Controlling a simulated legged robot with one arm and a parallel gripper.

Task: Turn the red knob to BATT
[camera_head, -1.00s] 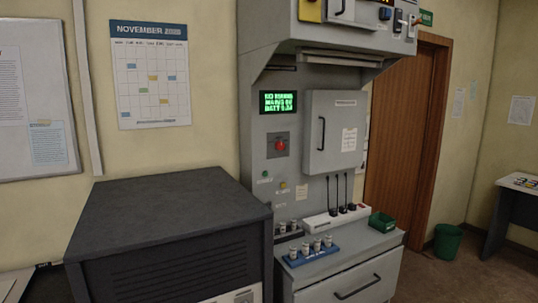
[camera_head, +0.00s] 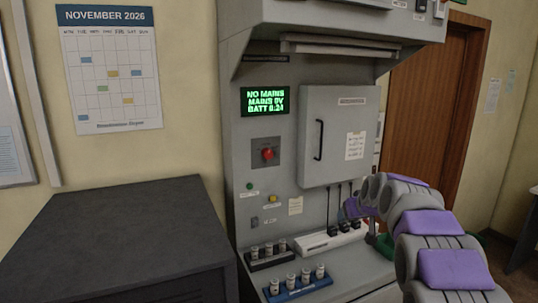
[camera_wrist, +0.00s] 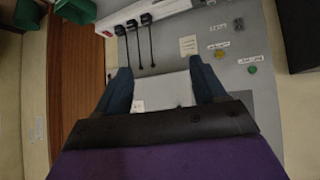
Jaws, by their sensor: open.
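The red knob (camera_head: 267,154) sits on a square grey plate on the console's upright panel, below a green-lit screen (camera_head: 265,100) that reads "NO MAINS", "MAINS 0V" and a BATT line. The knob's position marks are too small to read. My gripper (camera_wrist: 160,75) is open and empty in the wrist view, with its two blue fingers apart in front of the grey panel. The knob does not show in the wrist view. In the head view my arm reaches in from the lower right, and the gripper's fingers are not clearly seen there.
A closed grey cabinet door (camera_head: 329,130) with a black handle is right of the knob. A white power strip (camera_head: 322,240) with plugs and a blue rack (camera_head: 297,290) of small cylinders are on the ledge. A dark cabinet (camera_head: 120,230) stands at the left.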

